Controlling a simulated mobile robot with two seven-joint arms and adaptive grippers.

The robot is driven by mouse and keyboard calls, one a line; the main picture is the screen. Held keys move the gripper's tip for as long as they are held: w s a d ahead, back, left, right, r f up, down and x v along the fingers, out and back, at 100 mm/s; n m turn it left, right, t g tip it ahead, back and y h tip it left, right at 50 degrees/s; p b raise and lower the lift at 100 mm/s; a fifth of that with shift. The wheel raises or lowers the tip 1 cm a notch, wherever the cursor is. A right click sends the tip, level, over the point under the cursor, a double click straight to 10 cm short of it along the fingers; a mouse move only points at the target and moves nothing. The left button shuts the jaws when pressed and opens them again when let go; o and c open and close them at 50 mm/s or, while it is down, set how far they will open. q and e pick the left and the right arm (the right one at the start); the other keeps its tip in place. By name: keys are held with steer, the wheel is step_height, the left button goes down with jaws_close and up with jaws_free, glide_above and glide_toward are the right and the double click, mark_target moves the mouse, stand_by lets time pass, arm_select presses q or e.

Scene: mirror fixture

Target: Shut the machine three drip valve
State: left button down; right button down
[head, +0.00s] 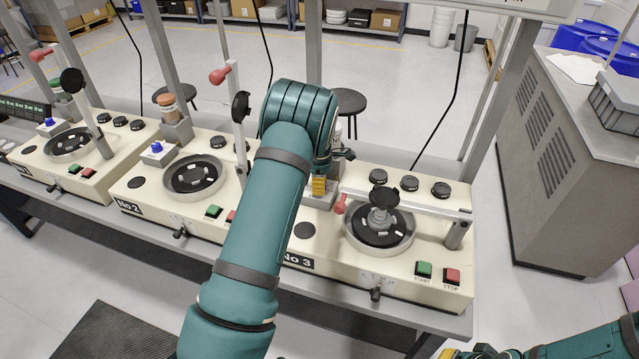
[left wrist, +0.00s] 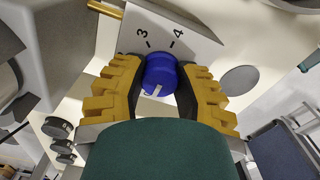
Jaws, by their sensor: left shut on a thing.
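Machine three (head: 330,279), labelled "No 3", stands at the right end of the bench. My left arm reaches across it, and my left gripper (head: 319,186) is at its bottle stand at the back left. In the left wrist view, the left gripper (left wrist: 160,82) is shut on the blue drip valve knob (left wrist: 161,70), with yellow ribbed fingers on both sides. A white mark shows on the knob's near side, away from the printed 3 and 4. In the head view my arm hides this knob. My right gripper (head: 460,353) is only partly in view at the bottom edge.
Machine three's arm with a red handle (head: 340,204) lies lowered over its round plate (head: 379,234). Green (head: 424,269) and red (head: 452,276) buttons sit at its front. Machine two (head: 150,200) stands to the left with its arm raised. A grey cabinet (head: 560,150) stands right.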

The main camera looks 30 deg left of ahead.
arm_select(q)
steer(key=c, duration=0.6)
jaws_free()
step_height(320, 180, up, 12)
steer(key=shift+s+f, duration=0.1)
stand_by(0.4)
